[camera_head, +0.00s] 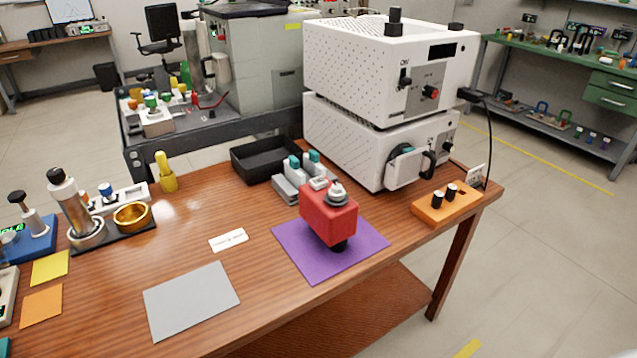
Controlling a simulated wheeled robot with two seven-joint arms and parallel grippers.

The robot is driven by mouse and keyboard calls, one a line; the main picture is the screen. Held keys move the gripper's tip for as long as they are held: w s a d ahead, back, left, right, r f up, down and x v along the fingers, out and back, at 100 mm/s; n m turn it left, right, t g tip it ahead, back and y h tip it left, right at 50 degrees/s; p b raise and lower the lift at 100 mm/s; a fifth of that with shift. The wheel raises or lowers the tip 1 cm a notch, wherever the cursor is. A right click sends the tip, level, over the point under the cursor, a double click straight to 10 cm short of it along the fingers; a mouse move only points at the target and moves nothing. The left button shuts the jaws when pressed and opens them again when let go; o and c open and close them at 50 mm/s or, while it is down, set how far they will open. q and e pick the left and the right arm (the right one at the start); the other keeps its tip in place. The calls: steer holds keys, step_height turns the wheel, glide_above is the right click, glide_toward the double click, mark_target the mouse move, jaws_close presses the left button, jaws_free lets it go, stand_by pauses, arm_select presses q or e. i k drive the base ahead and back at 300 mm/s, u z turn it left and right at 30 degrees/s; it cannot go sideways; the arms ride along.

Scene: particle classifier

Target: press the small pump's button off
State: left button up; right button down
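A red boxy device (322,216) stands on a purple mat (288,258) near the front edge of the wooden table. It looks like a small pump, but I cannot be sure. A grey round part (337,196) and a small pale part (318,184) sit on its top, and a dark foot shows under it. I cannot tell which part is a button or whether it is on or off. Neither of my grippers is in view, and nothing touches the red device.
Behind it are a grey holder with teal-topped pieces (290,188), a black tray (240,164) and two stacked white machines (376,68). An orange block with black knobs (436,212) stands right. A grey mat (192,300) and white label (228,240) lie left. Wood between is clear.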

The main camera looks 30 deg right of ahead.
mark_target(317, 183)
steer(key=k, duration=0.5)
steer(key=z, duration=1.7)
steer(key=i, duration=0.8)
steer(key=u, duration=1.8)
